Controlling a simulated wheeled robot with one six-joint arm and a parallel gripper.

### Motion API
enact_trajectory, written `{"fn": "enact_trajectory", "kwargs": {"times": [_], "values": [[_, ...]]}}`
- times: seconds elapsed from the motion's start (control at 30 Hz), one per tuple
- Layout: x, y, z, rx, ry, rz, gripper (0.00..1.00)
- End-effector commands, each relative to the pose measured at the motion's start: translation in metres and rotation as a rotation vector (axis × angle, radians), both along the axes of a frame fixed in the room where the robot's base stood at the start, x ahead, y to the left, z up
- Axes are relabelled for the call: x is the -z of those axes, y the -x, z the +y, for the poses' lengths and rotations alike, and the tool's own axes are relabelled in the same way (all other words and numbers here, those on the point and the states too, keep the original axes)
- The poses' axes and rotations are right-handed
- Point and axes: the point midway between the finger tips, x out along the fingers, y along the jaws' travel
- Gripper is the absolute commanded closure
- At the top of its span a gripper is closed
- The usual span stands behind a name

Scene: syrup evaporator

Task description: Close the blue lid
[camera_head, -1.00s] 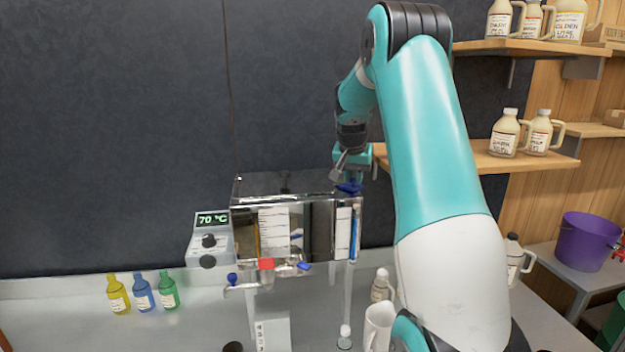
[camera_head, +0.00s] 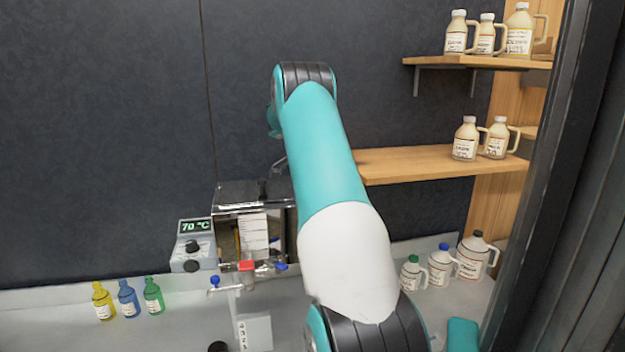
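The steel evaporator box (camera_head: 232,193) stands on the counter against the dark wall, with its top right side covered by my arm. I cannot tell which part is the blue lid. Blue parts that show are a blue valve handle (camera_head: 214,280) at the front left and a blue piece (camera_head: 281,267) at the front right of the evaporator. A jug with a blue cap (camera_head: 440,264) stands at the back right of the counter. My arm crosses the middle of the view and hides my gripper, so its fingers do not show.
A 70 °C display unit (camera_head: 194,244) is left of the evaporator. Yellow (camera_head: 103,303), blue (camera_head: 128,300) and green (camera_head: 153,297) bottles stand farther left. Wooden shelves (camera_head: 440,166) hold several jugs at the right. A dark upright (camera_head: 550,200) borders the right side.

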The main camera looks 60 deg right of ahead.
Motion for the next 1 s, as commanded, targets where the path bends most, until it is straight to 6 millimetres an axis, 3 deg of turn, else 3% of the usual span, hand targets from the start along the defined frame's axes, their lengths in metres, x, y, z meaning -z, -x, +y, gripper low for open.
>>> {"fn": "enact_trajectory", "kwargs": {"times": [0.47, 0.5, 0.6, 1.0], "values": [[-0.0014, -0.0031, 0.0003, 0.013, 0.003, -0.003, 1.00], [-0.0014, -0.0033, 0.0004, 0.012, 0.003, -0.004, 0.76], [-0.0012, -0.0033, 0.0005, 0.011, 0.003, -0.003, 0.53], [-0.0067, -0.0039, 0.0021, 0.011, 0.004, -0.002, 0.52]]}}
